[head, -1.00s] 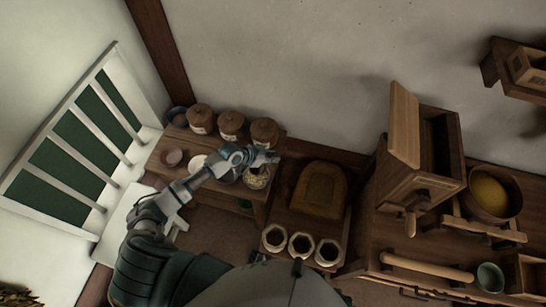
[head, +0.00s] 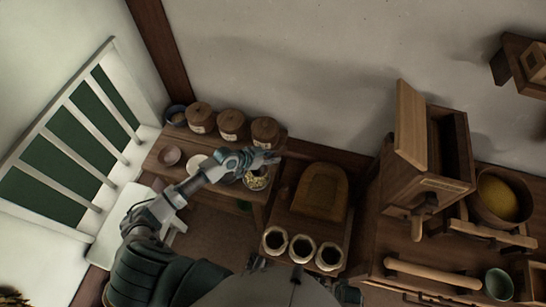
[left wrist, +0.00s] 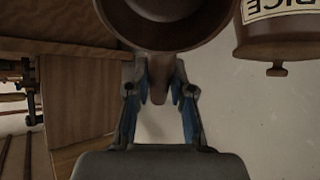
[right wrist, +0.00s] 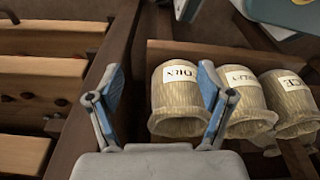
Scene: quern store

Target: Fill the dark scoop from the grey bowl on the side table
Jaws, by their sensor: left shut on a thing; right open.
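My left gripper (head: 268,158) is over the right end of the side table (head: 215,185), above a bowl with pale, mottled contents (head: 257,182), which looks like the grey bowl. In the left wrist view it is shut on the handle (left wrist: 159,78) of a dark brown, round-cupped scoop (left wrist: 165,38). The scoop's cup runs off the top of that view, and I cannot tell how much it holds. The gripper hides the scoop in the head view. My right gripper (right wrist: 160,82) is open and empty, near labelled sacks (right wrist: 182,98).
Lidded brown jars (head: 232,126) stand along the table's back. A dark bowl (head: 176,115), a small pinkish bowl (head: 171,156) and a white dish (head: 197,162) are to the left. A wooden box mill (head: 432,150) and a yellow-filled bowl (head: 497,200) are at right.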

